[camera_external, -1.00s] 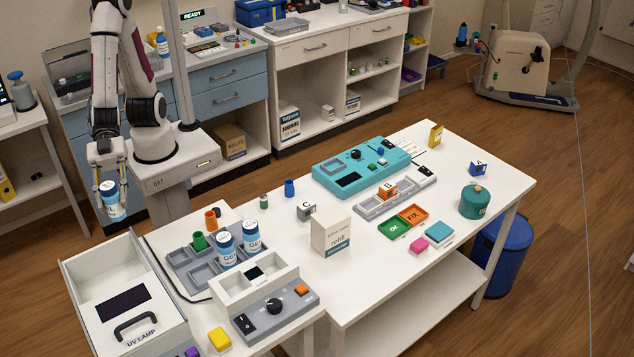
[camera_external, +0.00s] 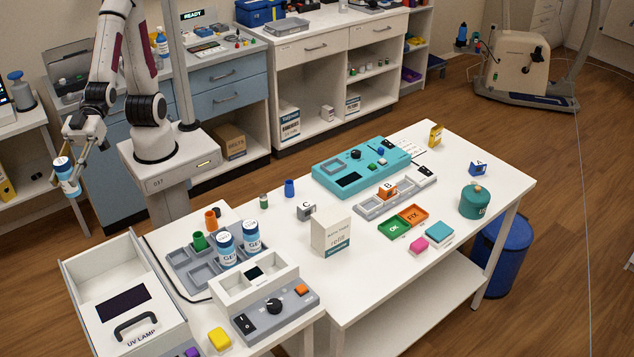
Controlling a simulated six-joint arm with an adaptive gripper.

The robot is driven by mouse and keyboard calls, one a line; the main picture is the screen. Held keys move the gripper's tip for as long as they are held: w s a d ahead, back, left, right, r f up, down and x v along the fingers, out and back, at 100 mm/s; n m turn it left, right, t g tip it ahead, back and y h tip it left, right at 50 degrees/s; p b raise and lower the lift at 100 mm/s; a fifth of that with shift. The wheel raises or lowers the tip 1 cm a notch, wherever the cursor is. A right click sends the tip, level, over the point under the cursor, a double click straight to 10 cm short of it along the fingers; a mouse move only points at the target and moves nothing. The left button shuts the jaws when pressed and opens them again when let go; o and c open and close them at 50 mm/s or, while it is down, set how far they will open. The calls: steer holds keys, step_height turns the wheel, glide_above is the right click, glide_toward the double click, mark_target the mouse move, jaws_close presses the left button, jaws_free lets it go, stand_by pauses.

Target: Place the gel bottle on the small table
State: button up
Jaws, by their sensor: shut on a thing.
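My gripper (camera_external: 66,170) is at the left of the view, shut on a white and blue gel bottle (camera_external: 66,178). The bottle is held in the air, slightly tilted, left of my base. A small white table (camera_external: 32,138) stands at the far left edge, behind the held bottle; I cannot tell for sure that this is the small table meant. Two more gel bottles, one (camera_external: 226,249) and another (camera_external: 251,236), stand upright in a grey tray (camera_external: 180,256) on the near white table.
An open white UV lamp box (camera_external: 100,262) stands at the near left. A green cup (camera_external: 199,241) and an orange cup (camera_external: 211,220) stand at the grey tray. The large white table (camera_external: 290,240) holds a teal device (camera_external: 335,178), blocks and a carton (camera_external: 331,234).

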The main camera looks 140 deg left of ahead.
stand_by(0.4)
steer(key=shift+w+a, duration=0.1)
steer(key=shift+w, duration=0.4)
steer(key=w+a+f+n+t+y, duration=0.1)
steer(key=w+a+f+n+y, duration=0.3)
steer(key=w+a, duration=0.6)
steer(key=w+a+f+n+t+y, duration=0.2)
steer(key=w+a+f+n+y, duration=0.2)
steer(key=w+a+f, duration=0.5)
steer(key=w+a+y, duration=0.1)
steer(key=w, duration=0.5)
steer(key=shift+w, duration=0.15)
steer(key=shift+f, duration=0.1)
steer(key=shift+f, duration=3.25)
steer(key=shift+f, duration=0.3)
steer(key=o, duration=1.4)
steer(key=shift+c, duration=0.2)
